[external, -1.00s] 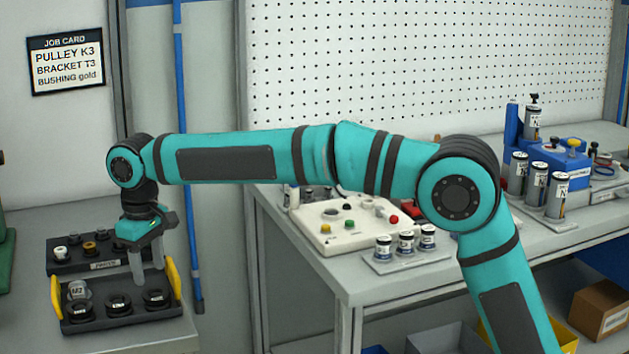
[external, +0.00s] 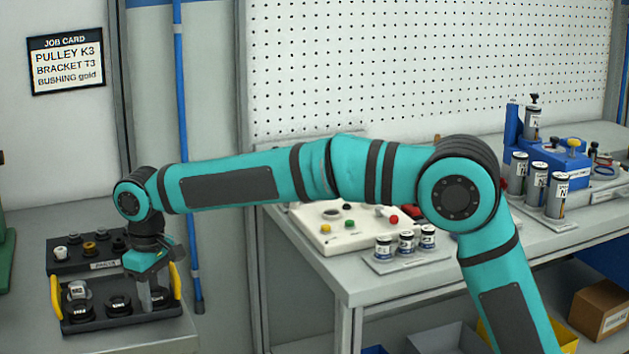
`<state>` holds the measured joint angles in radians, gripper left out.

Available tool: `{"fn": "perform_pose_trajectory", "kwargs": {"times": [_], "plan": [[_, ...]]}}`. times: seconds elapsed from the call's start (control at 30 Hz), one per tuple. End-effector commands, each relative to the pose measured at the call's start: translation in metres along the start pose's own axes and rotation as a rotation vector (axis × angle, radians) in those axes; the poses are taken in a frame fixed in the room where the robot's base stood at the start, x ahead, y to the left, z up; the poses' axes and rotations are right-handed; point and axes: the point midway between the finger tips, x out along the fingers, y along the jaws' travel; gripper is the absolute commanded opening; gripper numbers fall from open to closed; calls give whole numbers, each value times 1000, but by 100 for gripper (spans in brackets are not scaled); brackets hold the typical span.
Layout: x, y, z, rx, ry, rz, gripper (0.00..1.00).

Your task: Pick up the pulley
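A dark tray (external: 128,321) with yellow handles stands on the left bench. Black round labelled parts that look like pulleys sit in its front row: one at the left (external: 82,311), one in the middle (external: 118,304) and one at the right (external: 159,296). Their labels are too small to read for sure. My gripper (external: 152,298) points down at the right-hand one, with a grey finger in front of it. The other finger is mostly hidden, so I cannot tell whether the fingers touch the part.
A grey labelled part (external: 77,289) stands at the tray's back left. A dark rack (external: 75,265) with several small parts lies behind the tray. A job card (external: 66,61) on the wall reads PULLEY K3, BRACKET T3, BUSHING gold. The right bench (external: 360,283) holds more equipment.

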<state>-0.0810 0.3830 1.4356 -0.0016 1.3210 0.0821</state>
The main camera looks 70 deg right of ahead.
Motion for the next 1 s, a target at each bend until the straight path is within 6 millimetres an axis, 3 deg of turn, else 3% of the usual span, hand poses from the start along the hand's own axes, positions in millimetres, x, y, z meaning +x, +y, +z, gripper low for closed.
{"fn": "perform_pose_trajectory", "kwargs": {"times": [0.1, 0.43, 0.8, 1.0], "plan": [[0, 0, 0, 0, 0, 0, 20], [-9, 0, 0, 0, 1, 0, 20], [-72, 0, -1, 0, 2, -1, 20], [-94, 0, 0, -1, -1, -1, 20]]}}
